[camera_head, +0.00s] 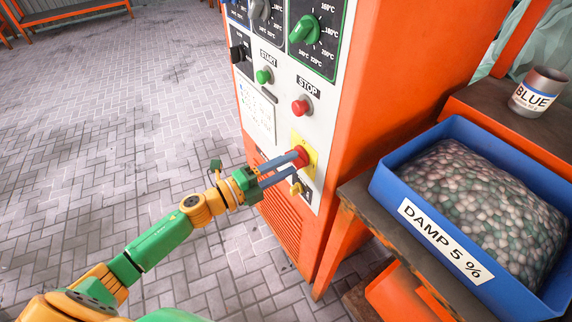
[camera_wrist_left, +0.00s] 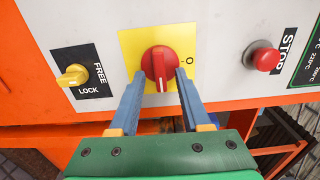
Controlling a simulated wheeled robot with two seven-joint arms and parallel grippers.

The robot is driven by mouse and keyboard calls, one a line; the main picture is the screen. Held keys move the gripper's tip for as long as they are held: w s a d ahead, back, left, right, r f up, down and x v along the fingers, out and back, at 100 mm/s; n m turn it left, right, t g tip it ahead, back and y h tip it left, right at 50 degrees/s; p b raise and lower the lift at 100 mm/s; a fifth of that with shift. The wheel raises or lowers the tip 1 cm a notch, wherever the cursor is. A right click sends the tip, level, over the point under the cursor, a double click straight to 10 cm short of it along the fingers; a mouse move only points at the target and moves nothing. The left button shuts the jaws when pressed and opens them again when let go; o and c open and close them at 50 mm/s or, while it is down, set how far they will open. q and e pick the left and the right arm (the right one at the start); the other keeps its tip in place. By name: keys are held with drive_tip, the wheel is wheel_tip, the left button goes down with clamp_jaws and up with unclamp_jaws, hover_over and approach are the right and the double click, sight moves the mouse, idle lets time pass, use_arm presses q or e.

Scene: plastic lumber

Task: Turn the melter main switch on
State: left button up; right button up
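The melter main switch is a red rotary knob (camera_head: 301,154) on a yellow plate, low on the orange machine's white panel. In the left wrist view the red knob (camera_wrist_left: 159,62) has its white mark pointing down in the picture, towards my gripper. An "O" (camera_wrist_left: 190,61) is printed to its right; I see no other position label. My left gripper (camera_head: 293,164) is at the knob. In the left wrist view the blue fingers of my left gripper (camera_wrist_left: 160,80) are apart, one on each side of the knob; I cannot tell whether they touch it. My right gripper is not in view.
A yellow FREE/LOCK selector (camera_wrist_left: 74,75) and a red STOP button (camera_wrist_left: 262,56) flank the switch in the left wrist view. A green START button (camera_head: 263,76) is higher up. A blue "DAMP 5 %" crate (camera_head: 400,195) stands on a bench at right.

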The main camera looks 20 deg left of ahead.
use_arm(q)
drive_tip(key=v, duration=0.7)
drive_tip(key=shift+b, duration=0.45)
drive_tip(key=shift+a, duration=0.15)
drive_tip(key=s+a+f+n+g+y+p, duration=0.1)
drive_tip(key=s+a+f+n+y+p, duration=0.15)
drive_tip(key=f+n+y, duration=0.35)
drive_tip(key=s+a+f+n+g+y+p, duration=0.1)
drive_tip(key=s+a+f+n+p, duration=0.1)
drive_tip(key=a+f+n, duration=0.4)
drive_tip(key=s+a+f+n+g+y+p, duration=0.1)
drive_tip(key=s+f+n+y+p, duration=0.2)
drive_tip(key=f, duration=0.5)
drive_tip(key=s+d+f+n+g+p, duration=0.1)
drive_tip(key=s+d+f+n+g, duration=0.1)
drive_tip(key=s, duration=0.6)
drive_tip(key=s+d+f+n+g+p, duration=0.1)
drive_tip(key=s+d+f+n+g, duration=0.2)
drive_tip(key=s+f, duration=0.3)
drive_tip(key=s+d+f+n+g+y+p, duration=0.1)
drive_tip(key=s+d+f+n+g, duration=0.2)
drive_tip(key=s, duration=0.8)
drive_tip(key=shift+d+f+g, duration=0.45)
drive_tip(key=shift+d+g, duration=0.15)
drive_tip(key=shift+g, duration=0.5)
